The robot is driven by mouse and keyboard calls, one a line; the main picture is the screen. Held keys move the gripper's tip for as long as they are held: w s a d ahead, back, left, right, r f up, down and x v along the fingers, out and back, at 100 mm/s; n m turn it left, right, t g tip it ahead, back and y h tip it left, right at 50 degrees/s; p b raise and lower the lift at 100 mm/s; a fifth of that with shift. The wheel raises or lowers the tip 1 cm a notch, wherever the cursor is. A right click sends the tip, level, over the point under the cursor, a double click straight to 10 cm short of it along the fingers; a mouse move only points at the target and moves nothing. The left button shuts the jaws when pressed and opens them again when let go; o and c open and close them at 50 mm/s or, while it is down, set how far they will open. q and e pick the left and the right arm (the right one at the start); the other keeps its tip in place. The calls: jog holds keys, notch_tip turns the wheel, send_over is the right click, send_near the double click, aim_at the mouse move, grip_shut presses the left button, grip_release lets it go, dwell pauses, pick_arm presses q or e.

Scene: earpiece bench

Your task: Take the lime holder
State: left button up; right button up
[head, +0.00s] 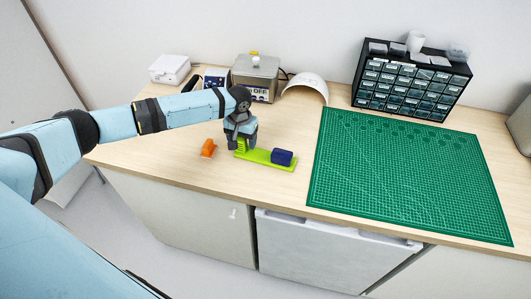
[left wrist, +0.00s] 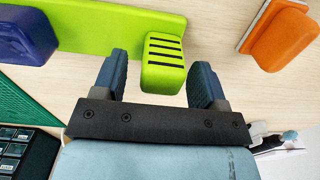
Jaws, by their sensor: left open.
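The lime holder (head: 258,156) lies on the wooden bench, a flat bar with a raised slotted block at its left end. In the left wrist view the lime holder (left wrist: 100,28) runs across the top, its slotted block between my fingers. My left gripper (head: 240,146) is over that end, pointing down; in the wrist view its jaws (left wrist: 162,70) are apart, one finger on each side of the block, with gaps visible. A dark blue block (head: 282,157) sits at the holder's right end. My right gripper is not in view.
An orange piece (head: 208,148) lies just left of the holder. Behind stand a metal box (head: 256,75), a white arched piece (head: 306,84) and a white case (head: 170,68). A green cutting mat (head: 400,175) and a drawer cabinet (head: 410,85) are at the right.

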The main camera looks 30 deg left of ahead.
pick_arm(q)
jog(key=shift+f, duration=0.35)
jog(key=c, duration=1.1)
jog(key=shift+o, duration=0.2)
jog(key=shift+r, duration=0.1)
